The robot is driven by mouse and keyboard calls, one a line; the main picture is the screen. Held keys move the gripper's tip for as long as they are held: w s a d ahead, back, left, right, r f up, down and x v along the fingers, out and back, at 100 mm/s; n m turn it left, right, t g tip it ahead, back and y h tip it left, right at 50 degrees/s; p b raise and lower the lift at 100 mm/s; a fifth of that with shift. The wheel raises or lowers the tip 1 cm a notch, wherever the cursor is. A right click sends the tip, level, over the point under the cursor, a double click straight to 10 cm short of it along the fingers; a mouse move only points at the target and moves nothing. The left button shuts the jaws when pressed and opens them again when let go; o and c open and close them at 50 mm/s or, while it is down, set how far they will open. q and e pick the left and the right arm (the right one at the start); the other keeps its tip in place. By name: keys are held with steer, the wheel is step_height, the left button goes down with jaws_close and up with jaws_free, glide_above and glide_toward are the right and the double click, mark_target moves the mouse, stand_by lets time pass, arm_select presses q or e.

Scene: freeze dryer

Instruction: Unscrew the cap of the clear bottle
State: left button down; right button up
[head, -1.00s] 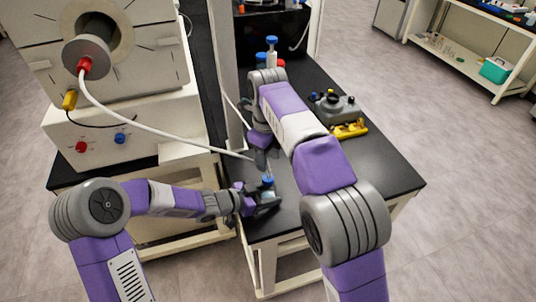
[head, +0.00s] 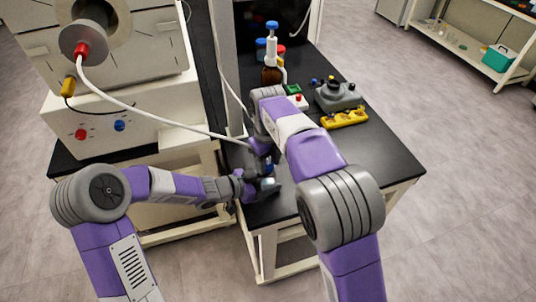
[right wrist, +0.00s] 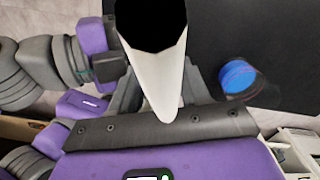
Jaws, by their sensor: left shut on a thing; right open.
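The clear bottle (head: 268,183) is held by my left gripper (head: 262,188) near the front left of the black table; only a small glassy part shows. A blue cap (right wrist: 238,76) shows right of centre in the right wrist view, with a faint see-through edge around it. My right gripper (head: 268,158) is open, just above the bottle. It hides much of the bottle's top in the head view. I cannot tell whether its fingers touch the cap.
A brown bottle (head: 271,75) with a white and blue pump top stands at the back. A grey device (head: 337,96) and a yellow rack (head: 345,119) stand to the right. A white hose (head: 150,113) runs from the machine at left. The table's front right is clear.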

steer(key=shift+c, duration=0.3)
jaws_close()
